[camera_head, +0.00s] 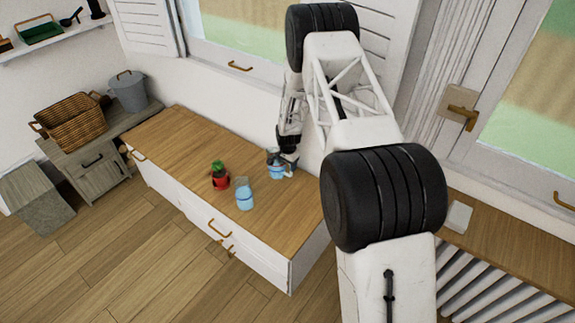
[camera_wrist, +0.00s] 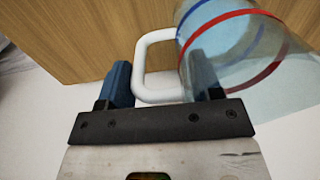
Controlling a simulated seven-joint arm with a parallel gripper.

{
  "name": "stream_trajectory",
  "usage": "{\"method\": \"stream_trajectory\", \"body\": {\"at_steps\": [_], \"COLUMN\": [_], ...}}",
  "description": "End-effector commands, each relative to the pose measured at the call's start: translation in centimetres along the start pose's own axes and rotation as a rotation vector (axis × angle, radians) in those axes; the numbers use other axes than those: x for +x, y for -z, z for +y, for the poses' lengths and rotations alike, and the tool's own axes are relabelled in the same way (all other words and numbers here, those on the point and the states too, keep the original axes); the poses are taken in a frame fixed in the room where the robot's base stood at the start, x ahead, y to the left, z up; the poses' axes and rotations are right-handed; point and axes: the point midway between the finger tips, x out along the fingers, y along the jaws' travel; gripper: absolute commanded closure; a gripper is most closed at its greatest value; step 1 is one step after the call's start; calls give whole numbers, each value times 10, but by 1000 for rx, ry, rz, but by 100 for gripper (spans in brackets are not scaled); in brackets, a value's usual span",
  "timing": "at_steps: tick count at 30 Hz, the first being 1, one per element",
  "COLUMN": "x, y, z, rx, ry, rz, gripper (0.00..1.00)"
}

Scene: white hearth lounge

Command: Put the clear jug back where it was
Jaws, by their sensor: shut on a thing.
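The clear jug (camera_wrist: 226,38) has a white handle and blue and red bands, and fills the upper right of the wrist view. My gripper (camera_wrist: 162,84) is shut on the jug's handle (camera_wrist: 155,66), with one blue finger on each side. In the head view the jug (camera_head: 276,170) looks light blue and is at the rear right of the wooden cabinet top, beside my gripper (camera_head: 288,160). It looks about upright there. I cannot tell whether its base touches the wood. Part of it is cut off in the wrist view.
On the cabinet top (camera_head: 170,140) stand a similar light-blue vessel (camera_head: 244,197) and a red pot with a green plant (camera_head: 219,178), both left of the jug. The cabinet's left part is clear. A wicker basket (camera_head: 72,122) and grey pot (camera_head: 128,92) stand further left.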

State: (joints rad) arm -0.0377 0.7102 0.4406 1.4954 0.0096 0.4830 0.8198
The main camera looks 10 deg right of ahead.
Motion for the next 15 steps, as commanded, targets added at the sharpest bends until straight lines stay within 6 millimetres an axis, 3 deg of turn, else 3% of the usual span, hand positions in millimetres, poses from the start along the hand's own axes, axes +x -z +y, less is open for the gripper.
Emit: {"method": "stream_trajectory", "body": {"at_steps": [7, 8, 12, 15], "x": [3, 3, 3, 3], "y": [0, 0, 0, 0], "z": [0, 0, 0, 0], "rx": [0, 0, 0, 0], "ry": [0, 0, 0, 0], "rz": [0, 0, 0, 0], "gripper": [87, 36, 15, 15]}}
